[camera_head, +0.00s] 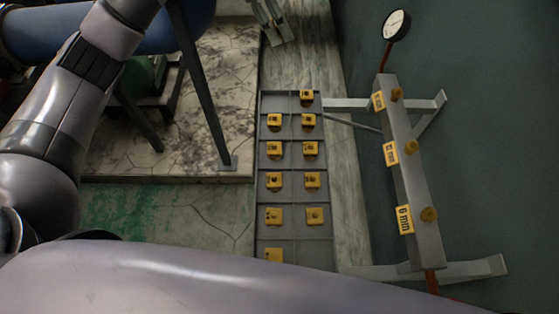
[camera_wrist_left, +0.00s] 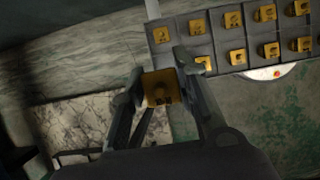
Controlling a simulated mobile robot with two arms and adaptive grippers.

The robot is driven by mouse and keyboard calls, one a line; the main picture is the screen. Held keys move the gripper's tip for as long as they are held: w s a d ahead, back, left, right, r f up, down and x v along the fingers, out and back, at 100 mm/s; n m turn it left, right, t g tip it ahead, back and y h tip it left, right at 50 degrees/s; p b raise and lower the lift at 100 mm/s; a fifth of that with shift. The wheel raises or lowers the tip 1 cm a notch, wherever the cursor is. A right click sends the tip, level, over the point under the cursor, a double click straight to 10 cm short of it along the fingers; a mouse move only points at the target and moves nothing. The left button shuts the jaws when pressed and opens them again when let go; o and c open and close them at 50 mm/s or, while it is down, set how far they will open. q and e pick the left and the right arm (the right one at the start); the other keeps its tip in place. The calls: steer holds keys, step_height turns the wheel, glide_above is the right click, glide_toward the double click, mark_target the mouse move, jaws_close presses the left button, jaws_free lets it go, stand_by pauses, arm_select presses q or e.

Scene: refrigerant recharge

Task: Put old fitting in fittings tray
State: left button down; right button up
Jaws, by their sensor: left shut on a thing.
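My left gripper (camera_wrist_left: 160,95) is shut on a yellow square fitting (camera_wrist_left: 160,87) with a dark hole, in the left wrist view. The fittings tray (camera_wrist_left: 214,32) is at the upper right of that view, apart from the held fitting. In the head view the grey tray (camera_head: 261,196) has two columns of compartments, with a yellow fitting in most of them. The top left compartment looks empty, and so does the bottom right one as far as it shows. My left arm crosses the left and bottom of the head view and hides the tray's near end. The right gripper is out of view.
Right of the tray stands a grey manifold bar (camera_head: 411,180) with yellow fittings, labels and a round gauge (camera_head: 396,25). A dark metal leg (camera_head: 200,90) rises left of the tray above a cracked slab (camera_head: 228,75).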

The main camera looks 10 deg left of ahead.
arm_select(q)
glide_above(283, 104)
steer(key=a, duration=0.2)
step_height(283, 104, down, 5)
steer(key=f+p, duration=0.1)
steer(key=f, duration=0.4)
steer(key=f+p, duration=0.1)
steer(key=f, duration=0.3)
steer(key=shift+s+d+f, duration=0.15)
steer(key=shift+d+f, duration=0.05)
steer(key=shift+f, duration=0.15)
step_height(283, 104, down, 5)
steer(key=shift+f, duration=0.1)
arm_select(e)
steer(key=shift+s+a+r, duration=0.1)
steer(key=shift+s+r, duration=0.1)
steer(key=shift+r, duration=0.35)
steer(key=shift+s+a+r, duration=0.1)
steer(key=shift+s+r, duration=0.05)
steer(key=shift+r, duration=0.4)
arm_select(q)
steer(key=shift+f, duration=0.1)
steer(key=shift+f, duration=0.15)
steer(key=c, duration=1.5)
jaws_free()
steer(key=shift+c, duration=0.2)
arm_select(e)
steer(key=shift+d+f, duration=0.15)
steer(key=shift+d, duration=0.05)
